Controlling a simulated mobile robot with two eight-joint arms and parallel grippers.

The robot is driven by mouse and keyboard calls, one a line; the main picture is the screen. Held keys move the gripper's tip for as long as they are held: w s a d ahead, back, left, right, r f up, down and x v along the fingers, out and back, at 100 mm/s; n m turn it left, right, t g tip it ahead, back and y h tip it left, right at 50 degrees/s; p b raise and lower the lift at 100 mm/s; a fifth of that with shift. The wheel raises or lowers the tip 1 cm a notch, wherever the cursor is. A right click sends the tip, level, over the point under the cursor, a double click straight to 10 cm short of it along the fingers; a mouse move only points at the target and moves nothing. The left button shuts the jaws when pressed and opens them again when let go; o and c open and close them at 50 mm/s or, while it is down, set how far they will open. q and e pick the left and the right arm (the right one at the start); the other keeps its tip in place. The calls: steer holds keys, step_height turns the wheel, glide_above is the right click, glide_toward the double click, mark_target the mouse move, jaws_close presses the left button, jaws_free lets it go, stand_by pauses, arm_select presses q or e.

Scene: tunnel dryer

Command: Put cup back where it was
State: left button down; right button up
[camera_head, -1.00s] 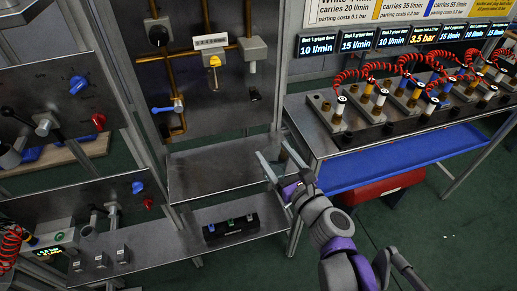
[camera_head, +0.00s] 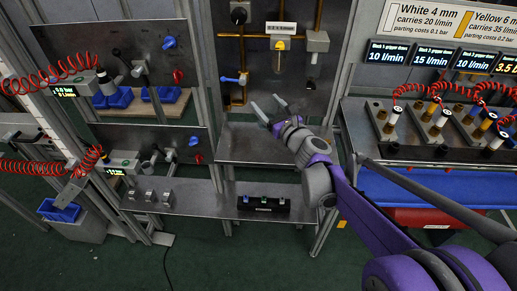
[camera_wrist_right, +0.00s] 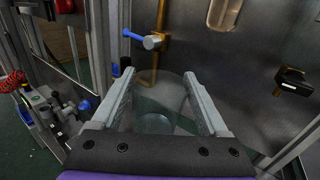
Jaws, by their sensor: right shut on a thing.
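A clear, see-through cup (camera_wrist_right: 158,107) stands out faintly between the two fingers of my right gripper in the right wrist view, with its round base (camera_wrist_right: 155,123) showing. My right gripper (camera_head: 268,108) is shut on the cup. In the head view it is in front of the lower part of the upright metal panel (camera_head: 265,65), above the grey shelf (camera_head: 245,150). The cup is too faint to make out in the head view. My left gripper is not in view.
A blue-handled tap (camera_head: 233,79) and brass pipes are on the panel. A lower shelf holds a black box with coloured buttons (camera_head: 263,204). A bench with valve blocks and red hoses (camera_head: 430,120) stands on the right. Control panels and blue trays (camera_head: 120,97) are on the left.

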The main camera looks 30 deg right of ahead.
steer(key=f, duration=0.2)
steer(key=f+b, duration=0.1)
steer(key=f, duration=0.2)
steer(key=shift+w+f, duration=0.2)
steer(key=shift+f, duration=0.1)
steer(key=shift+f+b, duration=0.3)
steer(key=shift+f, duration=1.85)
steer(key=shift+f, duration=0.15)
steer(key=o, duration=1.4)
